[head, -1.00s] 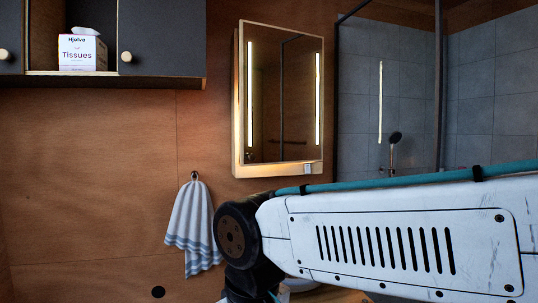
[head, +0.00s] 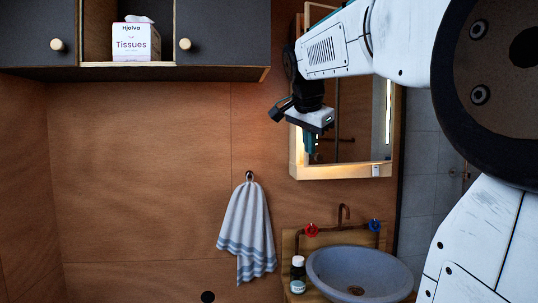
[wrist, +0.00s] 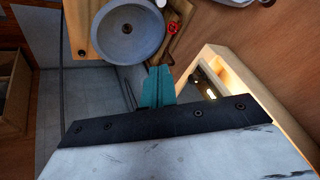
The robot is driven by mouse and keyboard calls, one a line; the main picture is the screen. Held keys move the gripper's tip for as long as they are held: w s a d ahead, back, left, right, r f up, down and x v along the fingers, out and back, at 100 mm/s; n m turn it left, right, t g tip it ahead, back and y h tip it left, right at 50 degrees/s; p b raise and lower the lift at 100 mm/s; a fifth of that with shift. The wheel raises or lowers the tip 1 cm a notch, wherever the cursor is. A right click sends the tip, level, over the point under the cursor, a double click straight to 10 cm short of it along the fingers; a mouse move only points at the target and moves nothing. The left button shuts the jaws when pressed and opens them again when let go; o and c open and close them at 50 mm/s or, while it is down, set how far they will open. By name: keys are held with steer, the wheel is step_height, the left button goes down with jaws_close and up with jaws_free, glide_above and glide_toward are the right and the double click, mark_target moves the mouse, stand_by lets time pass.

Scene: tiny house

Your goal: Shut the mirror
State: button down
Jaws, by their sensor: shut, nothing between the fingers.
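The mirror (head: 352,150) is the front of a pale wooden wall cabinet (head: 345,173), with a lit strip along its right side. My arm and gripper hide its upper and left parts. I cannot tell whether it stands slightly ajar. My gripper (head: 310,152) is shut and empty, its teal fingers pointing down in front of the mirror's lower left part. I cannot tell whether they touch it. In the wrist view the shut fingers (wrist: 158,82) show beside the pale cabinet frame (wrist: 240,75), with a gap between them in the picture.
A round grey basin (head: 358,272) with a copper tap, red and blue handles stands below the mirror. A small dark bottle (head: 298,275) is beside it. A striped towel (head: 248,232) hangs left. Dark cupboards (head: 220,35) with a tissue box (head: 136,41) are upper left.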

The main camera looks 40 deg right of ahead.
steer(key=d+r+m+h, duration=0.1)
steer(key=d+r+m, duration=0.25)
steer(key=d, duration=0.25)
steer(key=w+d+f, duration=0.6)
steer(key=w+f, duration=0.1)
steer(key=shift+w+f, duration=0.15)
steer(key=shift+f, duration=0.15)
steer(key=shift+d+n, duration=0.1)
steer(key=shift+n, duration=0.15)
